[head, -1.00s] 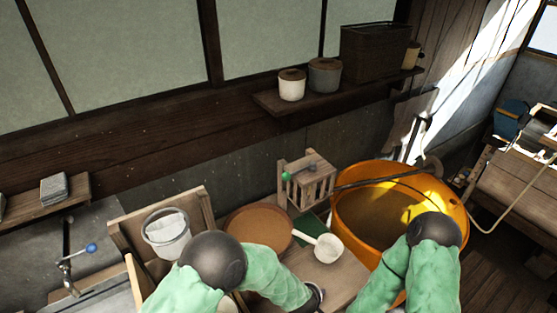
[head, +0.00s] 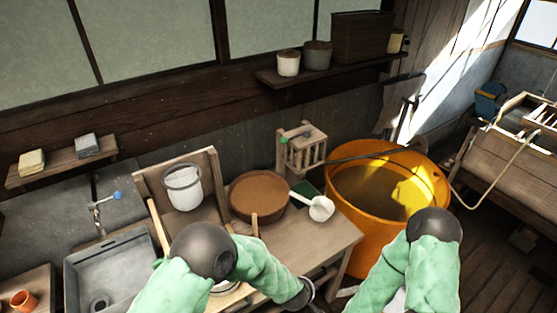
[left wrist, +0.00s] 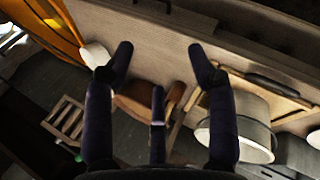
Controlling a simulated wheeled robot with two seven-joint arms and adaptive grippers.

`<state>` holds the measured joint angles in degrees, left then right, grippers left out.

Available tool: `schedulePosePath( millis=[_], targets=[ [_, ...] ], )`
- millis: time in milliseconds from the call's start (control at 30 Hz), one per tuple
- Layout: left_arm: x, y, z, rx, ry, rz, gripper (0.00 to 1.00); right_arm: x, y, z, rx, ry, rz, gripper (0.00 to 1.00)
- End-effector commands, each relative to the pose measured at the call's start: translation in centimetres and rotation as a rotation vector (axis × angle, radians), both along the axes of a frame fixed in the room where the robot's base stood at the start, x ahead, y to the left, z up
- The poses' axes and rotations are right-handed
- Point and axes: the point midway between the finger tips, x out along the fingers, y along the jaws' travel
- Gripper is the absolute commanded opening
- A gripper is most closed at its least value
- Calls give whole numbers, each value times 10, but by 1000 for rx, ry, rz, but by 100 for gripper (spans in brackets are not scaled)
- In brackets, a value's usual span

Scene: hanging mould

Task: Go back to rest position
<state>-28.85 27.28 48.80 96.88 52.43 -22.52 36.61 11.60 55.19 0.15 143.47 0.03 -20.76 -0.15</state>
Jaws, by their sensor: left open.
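My left arm comes in at the bottom of the head view, bent at a dark elbow joint. Its gripper (head: 307,290) is at the lower edge, in front of the wooden bench (head: 325,238). In the left wrist view the dark fingers of this gripper (left wrist: 160,58) stand wide apart with nothing between them. My right arm is bent at lower right, its dark elbow joint in front of the orange tub (head: 365,238). The right gripper is not visible.
On or beside the bench are a pale bucket (head: 184,187), a brown round basin (head: 257,194), a white ladle (head: 320,208) and a wooden rack (head: 303,148). A grey sink (head: 105,275) is at left. Dark floor (head: 500,250) at right looks clear.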

Motion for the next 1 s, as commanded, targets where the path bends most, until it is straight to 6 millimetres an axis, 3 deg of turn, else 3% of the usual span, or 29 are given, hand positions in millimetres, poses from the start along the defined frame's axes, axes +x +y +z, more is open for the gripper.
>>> schedulePosePath(
  millis=[367, 567, 800, 1000],
  targets=[
    [-7, 46, -61, 82, 37, -137, 57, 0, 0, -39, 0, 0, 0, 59],
    [-21, 81, -112, 139, 69, -271, 57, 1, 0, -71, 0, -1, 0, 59],
    [-63, 136, -197, 187, 124, -534, 57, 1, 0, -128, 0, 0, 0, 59],
    [-111, 167, -256, 174, 149, -754, 57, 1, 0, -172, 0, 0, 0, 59]
  ],
)
